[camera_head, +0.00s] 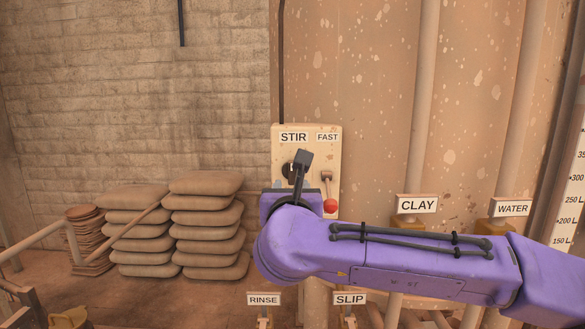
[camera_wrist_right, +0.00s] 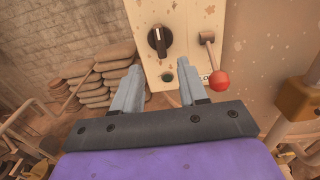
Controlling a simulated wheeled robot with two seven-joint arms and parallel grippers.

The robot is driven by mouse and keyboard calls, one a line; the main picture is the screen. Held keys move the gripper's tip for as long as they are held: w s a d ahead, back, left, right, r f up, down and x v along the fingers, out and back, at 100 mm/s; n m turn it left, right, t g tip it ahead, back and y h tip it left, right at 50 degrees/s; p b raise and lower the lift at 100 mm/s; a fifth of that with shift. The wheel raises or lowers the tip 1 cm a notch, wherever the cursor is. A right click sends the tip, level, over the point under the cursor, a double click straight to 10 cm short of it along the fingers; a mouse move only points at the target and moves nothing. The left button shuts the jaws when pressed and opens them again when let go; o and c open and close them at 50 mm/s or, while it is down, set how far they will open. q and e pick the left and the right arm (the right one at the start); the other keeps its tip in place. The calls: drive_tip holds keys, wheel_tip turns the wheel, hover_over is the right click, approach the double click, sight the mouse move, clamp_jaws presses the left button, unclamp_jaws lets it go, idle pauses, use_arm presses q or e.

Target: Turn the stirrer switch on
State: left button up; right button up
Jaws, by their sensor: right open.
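The stirrer switch is a black rotary knob (camera_wrist_right: 159,40) with a pale pointer line, on a cream panel (camera_wrist_right: 186,14). In the wrist view my right gripper (camera_wrist_right: 160,74) is open and empty. Its two grey fingers point at the panel, with their tips below the knob to either side. The knob is not between the fingers. My left gripper is not in view.
A lever with a red ball (camera_head: 330,206) hangs under the FAST label (camera_head: 327,137), close right of the knob. A small dark green round part (camera_wrist_right: 168,76) lies below the knob. CLAY (camera_head: 417,205) and WATER (camera_head: 513,208) signs stand right; stacked sacks (camera_head: 207,215) stand left.

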sight(292, 172)
drive_tip(key=w+p, duration=0.2)
drive_tip(key=w, duration=0.1)
drive_tip(key=w+r+p, duration=0.1)
drive_tip(key=w+p, duration=0.1)
drive_tip(key=w, duration=0.1)
drive_tip(key=shift+r, duration=0.15)
drive_tip(key=w+p, duration=0.1)
drive_tip(key=w, duration=0.1)
drive_tip(key=w+f+p, duration=0.1)
drive_tip(key=w, duration=0.1)
drive_tip(key=shift+w, duration=0.4)
drive_tip(key=shift+s, duration=0.2)
clamp_jaws()
